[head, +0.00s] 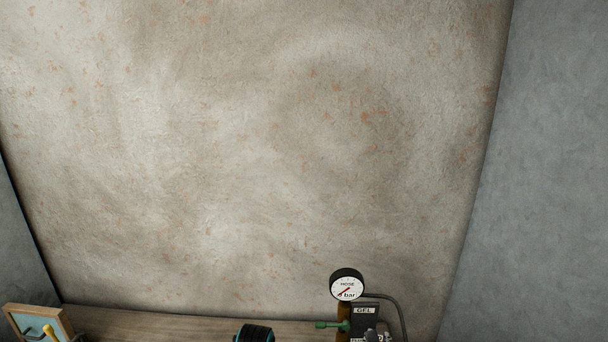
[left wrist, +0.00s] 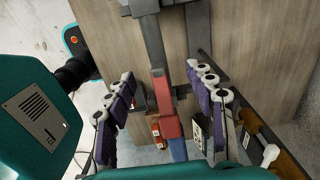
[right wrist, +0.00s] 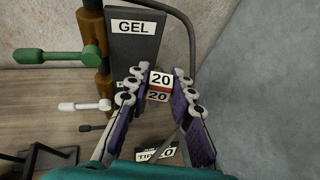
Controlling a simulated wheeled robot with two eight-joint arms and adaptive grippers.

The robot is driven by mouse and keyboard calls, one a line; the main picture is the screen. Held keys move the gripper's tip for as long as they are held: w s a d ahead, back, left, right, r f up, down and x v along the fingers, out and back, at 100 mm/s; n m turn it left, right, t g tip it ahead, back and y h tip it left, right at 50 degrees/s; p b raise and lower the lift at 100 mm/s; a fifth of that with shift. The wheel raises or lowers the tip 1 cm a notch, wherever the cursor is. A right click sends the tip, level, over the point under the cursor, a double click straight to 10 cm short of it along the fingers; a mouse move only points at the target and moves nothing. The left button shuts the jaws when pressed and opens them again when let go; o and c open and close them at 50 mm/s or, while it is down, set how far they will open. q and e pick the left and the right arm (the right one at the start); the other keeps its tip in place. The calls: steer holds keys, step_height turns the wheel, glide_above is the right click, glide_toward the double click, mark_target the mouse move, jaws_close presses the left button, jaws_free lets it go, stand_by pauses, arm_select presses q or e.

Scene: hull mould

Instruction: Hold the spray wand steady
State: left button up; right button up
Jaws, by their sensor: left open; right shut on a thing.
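In the right wrist view my right gripper (right wrist: 156,80) is shut on a small white and red piece marked 20 (right wrist: 159,86). I cannot tell whether this piece belongs to the spray wand, as the fingers hide much of it. Neither gripper shows clearly in the head view.
A mottled mould wall (head: 250,150) fills the head view. A pressure gauge (head: 347,285) and a GEL plate (right wrist: 134,27) stand at the wooden surface (head: 150,325). A green lever (right wrist: 56,57) and a white lever (right wrist: 84,106) jut out left of my right gripper.

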arm_select(q)
steer(key=o, duration=0.3)
steer(key=shift+r, duration=4)
